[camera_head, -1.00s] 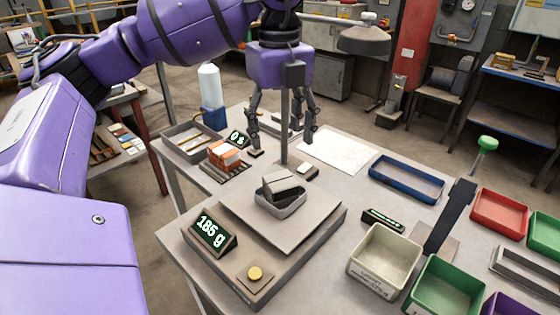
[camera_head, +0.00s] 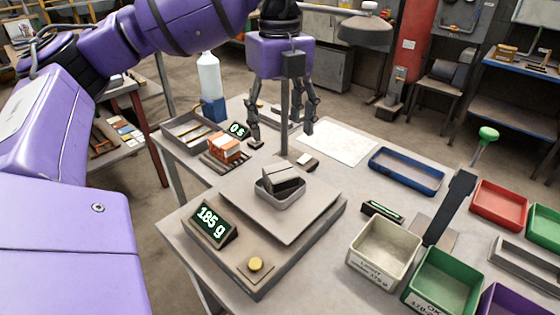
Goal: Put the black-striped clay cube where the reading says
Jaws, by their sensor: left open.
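A grey block with a dark band (camera_head: 282,179) sits tilted in a small grey dish (camera_head: 280,195) on the scale plate (camera_head: 315,215). It looks like the clay cube, but its stripes are too small to make out surely. The scale's display (camera_head: 212,226) reads 185 g. My left gripper (camera_head: 281,137) hangs behind the scale, fingers down and apart, with nothing seen between them. A thin dark post stands in front of it. My right gripper is not in view.
A cream bin (camera_head: 384,275), a labelled green bin (camera_head: 440,262) and a purple bin (camera_head: 505,303) line the front right. A blue tray (camera_head: 383,173) and red bin (camera_head: 497,214) stand behind. White paper (camera_head: 341,140) lies beyond.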

